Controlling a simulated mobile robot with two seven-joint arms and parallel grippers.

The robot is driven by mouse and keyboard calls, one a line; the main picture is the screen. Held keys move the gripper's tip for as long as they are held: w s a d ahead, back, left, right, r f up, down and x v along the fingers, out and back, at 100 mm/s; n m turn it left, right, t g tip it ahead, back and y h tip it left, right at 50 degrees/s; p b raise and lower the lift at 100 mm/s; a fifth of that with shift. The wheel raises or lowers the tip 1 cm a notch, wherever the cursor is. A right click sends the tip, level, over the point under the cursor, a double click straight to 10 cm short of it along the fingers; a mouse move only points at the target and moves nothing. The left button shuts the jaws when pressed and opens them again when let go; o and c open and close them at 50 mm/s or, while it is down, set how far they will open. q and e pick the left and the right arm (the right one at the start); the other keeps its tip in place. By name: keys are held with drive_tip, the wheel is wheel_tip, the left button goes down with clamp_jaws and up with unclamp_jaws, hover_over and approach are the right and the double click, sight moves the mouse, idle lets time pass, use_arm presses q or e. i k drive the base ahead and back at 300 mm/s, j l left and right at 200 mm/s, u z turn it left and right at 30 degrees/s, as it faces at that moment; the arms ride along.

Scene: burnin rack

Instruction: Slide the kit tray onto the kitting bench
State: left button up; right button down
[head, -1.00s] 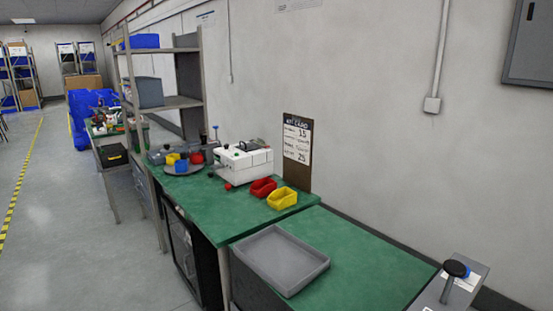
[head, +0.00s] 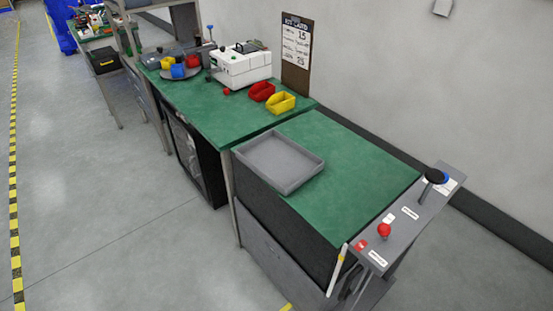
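The kit tray (head: 315,180) is a grey, shallow, empty rectangular tray. It sits on the green top of the nearer unit (head: 365,190), at that unit's left front corner by the seam with the farther bench. The farther green-topped bench (head: 212,122) stands end to end with it; I cannot tell from its looks alone that it is the kitting bench. Neither of my grippers is in view.
A control panel (head: 405,222) with a red button is at the nearer unit's right end. The floor (head: 110,210) at left is clear.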

sight(282, 162)
drive_tip(key=i+j+z, duration=0.1)
drive_tip(key=z, duration=0.25)
drive_tip(key=i+j+z, duration=0.1)
drive_tip(key=j+z, duration=0.25)
drive_tip(key=i+j+z, duration=0.2)
drive_tip(key=j, duration=0.25)
drive_tip(key=j+z, duration=0.25)
drive_tip(key=j, duration=0.25)
drive_tip(key=i+j, duration=0.1)
drive_tip(key=j, duration=0.45)
drive_tip(key=i+j+z, duration=0.1)
drive_tip(key=j, duration=0.45)
